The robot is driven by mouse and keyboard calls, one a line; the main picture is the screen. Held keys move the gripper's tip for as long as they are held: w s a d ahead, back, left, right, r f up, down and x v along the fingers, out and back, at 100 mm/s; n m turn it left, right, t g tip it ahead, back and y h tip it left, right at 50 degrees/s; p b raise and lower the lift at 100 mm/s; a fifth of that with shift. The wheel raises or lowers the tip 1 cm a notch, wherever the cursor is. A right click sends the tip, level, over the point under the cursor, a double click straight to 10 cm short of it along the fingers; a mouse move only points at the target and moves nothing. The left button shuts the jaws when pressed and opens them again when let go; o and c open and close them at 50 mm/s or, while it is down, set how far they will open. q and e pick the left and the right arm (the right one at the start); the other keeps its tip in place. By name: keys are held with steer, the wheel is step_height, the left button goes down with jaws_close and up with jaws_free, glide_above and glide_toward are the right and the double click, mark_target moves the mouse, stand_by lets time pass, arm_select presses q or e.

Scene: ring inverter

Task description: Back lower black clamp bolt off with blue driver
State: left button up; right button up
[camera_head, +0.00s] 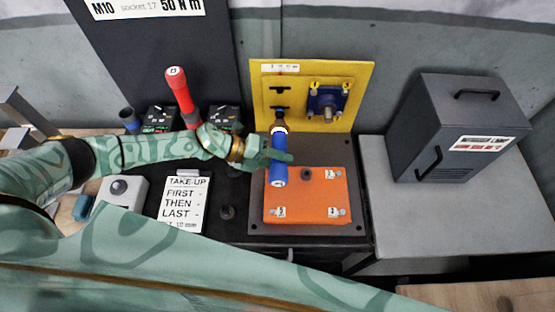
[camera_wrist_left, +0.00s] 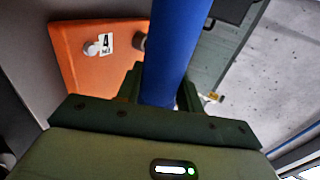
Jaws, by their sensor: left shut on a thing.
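My left gripper (camera_head: 279,154) is shut around the blue driver (camera_head: 278,172). The driver's blue body also fills the middle of the left wrist view (camera_wrist_left: 175,50), between the fingers. Its dark front end points away toward the yellow panel (camera_head: 346,122). The panel carries an upper black clamp (camera_head: 281,88) and a lower black clamp (camera_head: 279,107). The driver's tip lies at or just below the lower clamp in the picture. I cannot tell whether it touches the bolt, which is hidden or too small to see. My right gripper is not in view.
A blue flanged part (camera_head: 328,100) sits right of the clamps on the panel. An orange block (camera_head: 306,200) with numbered bolts lies beneath the driver. A red driver (camera_head: 181,92) stands at left, near a take-up card (camera_head: 183,205). A grey cabinet (camera_head: 445,130) stands at right.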

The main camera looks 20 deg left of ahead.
mark_target(270, 174)
arm_select(q)
steer(key=shift+w+a+r, duration=0.1)
steer(key=shift+w+r, duration=0.15)
steer(key=shift+w, duration=0.1)
stand_by(0.4)
steer(key=shift+s, duration=0.25)
steer(key=shift+s+d+p, duration=0.2)
steer(key=shift+s+p, duration=0.25)
steer(key=shift+s, duration=0.1)
steer(key=shift+s+d+p, duration=0.2)
steer(key=shift+s+p, duration=0.25)
steer(key=shift+s, duration=0.05)
steer(key=shift+s+d+f+p, duration=0.1)
steer(key=shift+s+d+p, duration=0.15)
steer(key=shift+s, duration=0.4)
steer(key=shift+s+d+p, duration=0.15)
steer(key=shift+s+p, duration=0.1)
steer(key=shift+s, duration=0.35)
